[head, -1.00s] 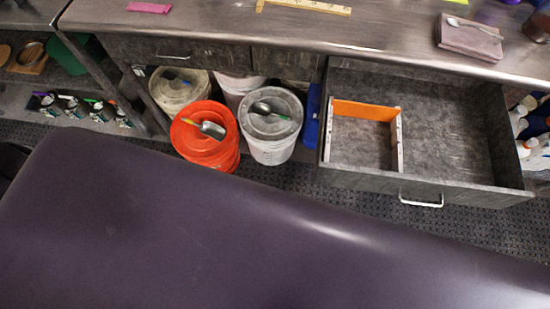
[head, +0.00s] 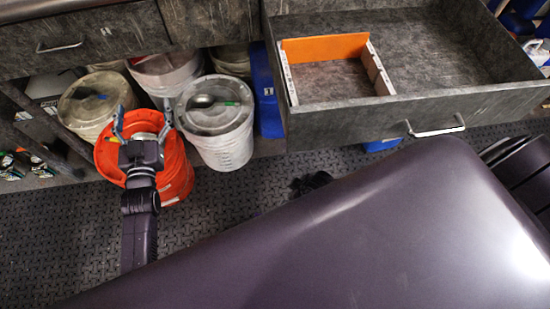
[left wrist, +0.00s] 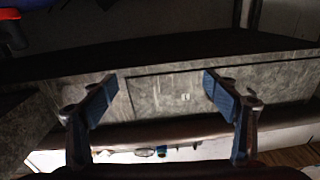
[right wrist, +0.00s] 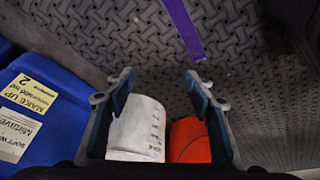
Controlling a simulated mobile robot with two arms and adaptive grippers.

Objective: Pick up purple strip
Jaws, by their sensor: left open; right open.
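A purple strip (right wrist: 183,28) shows at the top of the right wrist view, against the dark patterned floor mat. I cannot make it out in the head view. My right gripper (right wrist: 159,77) is open and empty; the strip is beyond its fingertips, apart from them. A dark part (head: 310,183) at the edge of my purple body in the head view may belong to my right arm. My left gripper (head: 143,122) is open over the orange bucket (head: 175,172). In the left wrist view the left fingers (left wrist: 160,83) are apart with nothing between them.
A white bucket (head: 225,150) with a scoop on its lid stands beside the orange one. A blue bin (head: 267,95) is to its right. An open drawer (head: 350,125) with an orange divider (head: 324,47) juts out above the floor. The floor mat (head: 225,225) has clear room.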

